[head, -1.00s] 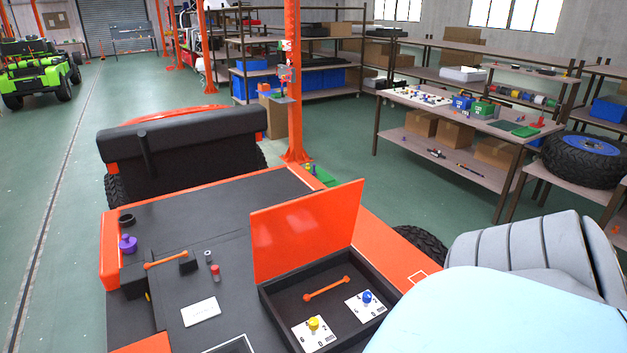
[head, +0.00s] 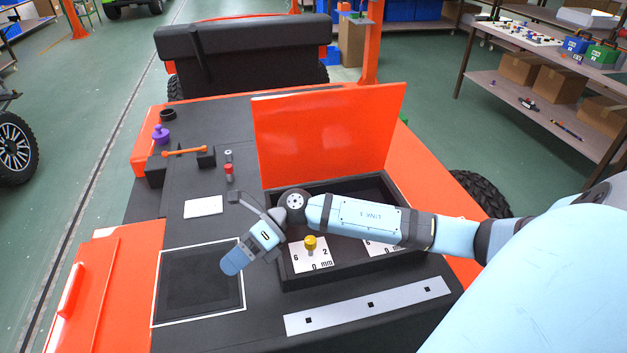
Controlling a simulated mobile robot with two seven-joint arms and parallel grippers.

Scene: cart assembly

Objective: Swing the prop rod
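The orange lid (head: 325,135) stands raised and leaning back behind the black box (head: 290,278) on the cart. The prop rod that lay orange inside the box is not visible now; my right arm covers much of the box. My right arm reaches in from the right, over the box. Its gripper (head: 242,200) is a small dark shape above the cart top, left of the box; its fingers are too unclear to judge. A yellow knob (head: 310,244) stands on a white card at the box's front. My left gripper is not in view.
Another orange bar (head: 184,151) rests on black blocks at the left, near a purple knob (head: 161,134) and a small red piece (head: 229,173). A blank white card (head: 204,207) and a white-framed dark panel (head: 200,285) lie on the cart top.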

